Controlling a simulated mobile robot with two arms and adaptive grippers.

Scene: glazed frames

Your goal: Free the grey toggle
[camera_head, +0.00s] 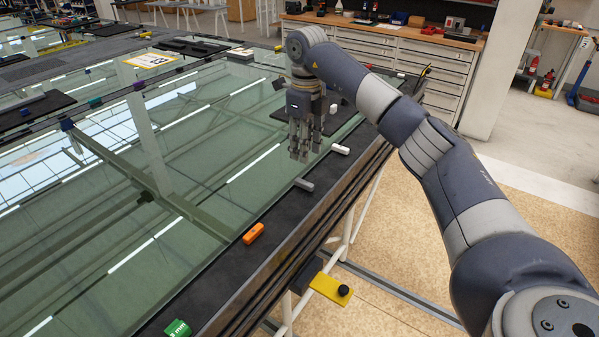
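The grey toggle (304,184) is a small light-grey block on the dark border along the near right edge of the glazed frame (190,215). My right gripper (304,153) points down, just above and behind the grey toggle in the picture, with a visible gap between them. Its fingers overlap from this angle, so I cannot tell whether they are apart or closed. I see nothing held in it. My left gripper is not in view.
Along the same border sit a white block (340,149), an orange block (253,233) and a green block (178,328). A yellow plate with a black knob (331,288) sticks out below the edge. A black pad (312,113) lies behind the gripper.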

